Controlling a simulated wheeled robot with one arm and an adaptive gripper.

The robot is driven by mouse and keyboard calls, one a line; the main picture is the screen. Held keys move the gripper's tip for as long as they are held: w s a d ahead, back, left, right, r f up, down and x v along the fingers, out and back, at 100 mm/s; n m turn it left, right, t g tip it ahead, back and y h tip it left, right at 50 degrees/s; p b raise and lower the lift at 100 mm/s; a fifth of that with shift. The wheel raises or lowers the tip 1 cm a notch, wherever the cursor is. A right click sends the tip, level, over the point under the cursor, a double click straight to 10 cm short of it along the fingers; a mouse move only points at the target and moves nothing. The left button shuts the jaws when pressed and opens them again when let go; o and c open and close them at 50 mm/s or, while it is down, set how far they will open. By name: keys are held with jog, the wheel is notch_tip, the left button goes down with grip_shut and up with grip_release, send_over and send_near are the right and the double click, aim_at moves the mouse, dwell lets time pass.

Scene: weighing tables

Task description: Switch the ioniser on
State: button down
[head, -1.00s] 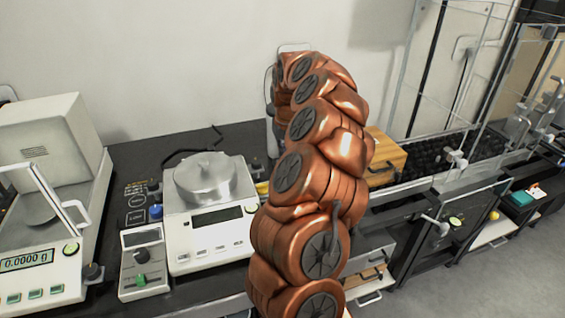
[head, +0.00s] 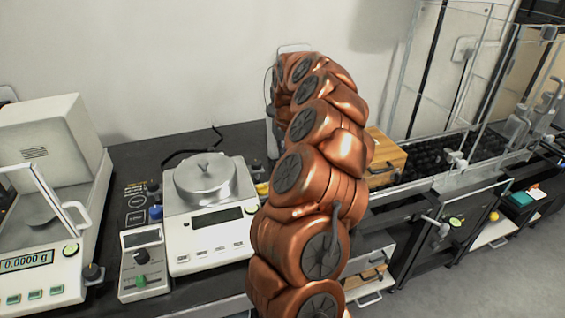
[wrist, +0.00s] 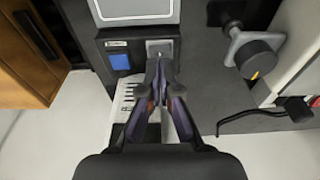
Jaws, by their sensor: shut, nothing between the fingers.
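In the wrist view a dark unit (wrist: 102,53) carries a blue square button (wrist: 120,62) and a grey switch plate (wrist: 158,43) beside it. I take this unit to be the ioniser, though its label is too small to read. My gripper (wrist: 161,68) is shut and empty, its fingertips at the lower edge of the switch plate. The fingers cover part of the plate, and I cannot tell whether they touch the switch or which way it is set. In the head view my copper arm hides the gripper and this unit.
A wooden box (head: 385,157) stands right of my arm. A balance with a metal pan (head: 205,180), a grey control box (head: 143,262) and an enclosed balance (head: 45,150) stand to the left. In the wrist view a dark round knob (wrist: 256,60) is close on the right.

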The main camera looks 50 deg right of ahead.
jog(key=shift+f+b, duration=0.65)
jog(key=shift+f, duration=0.45)
dwell(0.9)
jog(key=shift+r, duration=0.2)
jog(key=shift+r+p, duration=0.95)
jog(key=shift+r, duration=2.35)
